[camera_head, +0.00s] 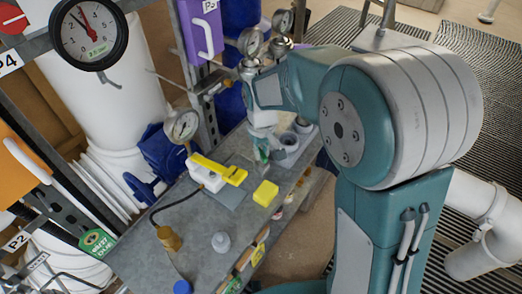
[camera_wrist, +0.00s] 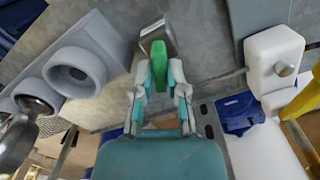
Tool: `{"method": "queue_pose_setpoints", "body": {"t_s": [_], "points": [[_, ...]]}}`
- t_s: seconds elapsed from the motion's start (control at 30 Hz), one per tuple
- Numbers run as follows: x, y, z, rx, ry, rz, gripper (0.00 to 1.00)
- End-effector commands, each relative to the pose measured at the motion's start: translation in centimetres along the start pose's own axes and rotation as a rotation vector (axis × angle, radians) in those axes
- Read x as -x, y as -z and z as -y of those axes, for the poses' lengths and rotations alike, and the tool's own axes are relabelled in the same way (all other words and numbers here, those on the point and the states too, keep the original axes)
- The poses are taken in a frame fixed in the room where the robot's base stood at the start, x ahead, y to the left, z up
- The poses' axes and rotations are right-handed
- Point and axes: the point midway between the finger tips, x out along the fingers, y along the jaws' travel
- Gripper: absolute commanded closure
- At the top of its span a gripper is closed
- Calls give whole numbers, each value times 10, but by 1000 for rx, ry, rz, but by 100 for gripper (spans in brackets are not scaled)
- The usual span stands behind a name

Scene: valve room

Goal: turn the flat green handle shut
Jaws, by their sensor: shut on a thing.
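The flat green handle (camera_wrist: 158,62) stands in the upper middle of the wrist view, with a metal piece (camera_wrist: 156,32) just beyond it. My gripper (camera_wrist: 158,80) is shut on the handle, one finger on each side of it. In the head view my gripper (camera_head: 262,138) reaches down to the grey bench, and a small green part of the handle (camera_head: 263,155) shows by the fingertips. The arm and fingers hide most of the handle there. The valve under it cannot be made out clearly.
Grey cup-like fittings (camera_head: 289,150) stand close to the right of my gripper. Metal gauges (camera_head: 250,42) rise behind. The bench's front left holds few things.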

Motion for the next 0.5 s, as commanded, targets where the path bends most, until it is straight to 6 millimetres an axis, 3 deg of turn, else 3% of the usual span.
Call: {"method": "queue_pose_setpoints", "body": {"t_s": [0.5], "points": [[-2,-1,1,-489,1,5,100]]}}
